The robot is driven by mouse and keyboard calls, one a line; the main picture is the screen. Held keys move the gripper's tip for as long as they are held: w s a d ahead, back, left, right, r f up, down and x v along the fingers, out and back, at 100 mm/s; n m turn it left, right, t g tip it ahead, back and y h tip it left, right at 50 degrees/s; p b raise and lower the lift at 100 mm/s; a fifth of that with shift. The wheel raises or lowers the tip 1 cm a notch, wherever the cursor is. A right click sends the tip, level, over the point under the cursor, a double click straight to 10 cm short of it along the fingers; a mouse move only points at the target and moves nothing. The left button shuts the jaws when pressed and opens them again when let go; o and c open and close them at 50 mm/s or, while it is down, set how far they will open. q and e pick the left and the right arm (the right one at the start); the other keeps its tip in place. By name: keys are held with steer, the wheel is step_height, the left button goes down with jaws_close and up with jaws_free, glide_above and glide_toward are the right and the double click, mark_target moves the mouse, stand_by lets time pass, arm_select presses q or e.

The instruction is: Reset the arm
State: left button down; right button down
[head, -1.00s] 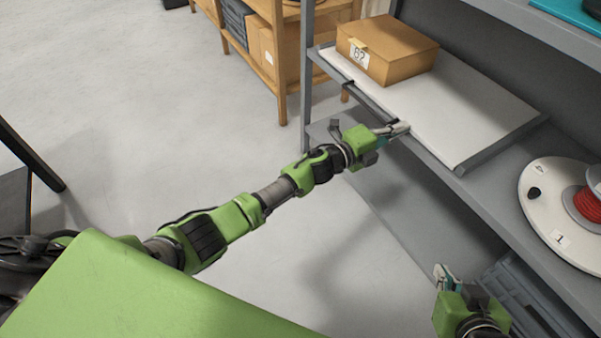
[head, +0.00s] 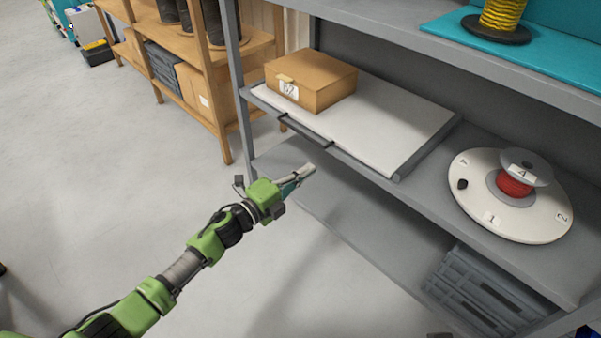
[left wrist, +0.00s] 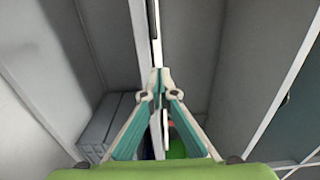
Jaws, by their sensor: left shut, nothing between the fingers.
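My left gripper (head: 304,174) reaches in from the left in the head view, with its arm stretched forward. Its fingers are shut with nothing between them. It is in front of the grey shelf (head: 415,195), by the near left part of its edge, below and left of the white sliding board (head: 385,120). In the left wrist view the two teal-and-white fingers (left wrist: 158,76) meet at their tips. My right gripper is not clearly seen in the head view.
A cardboard box (head: 310,80) stands on the white board. A white round turntable (head: 470,205) with a red cable reel (head: 514,184) is at the right. Grey crates (head: 480,295) sit below. A wooden rack (head: 205,85) stands back left. The floor at left is clear.

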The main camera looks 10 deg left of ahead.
arm_select(q)
steer(key=shift+v, duration=0.85)
arm_select(e)
steer(key=shift+w+r, duration=0.1)
steer(key=shift+r, duration=0.05)
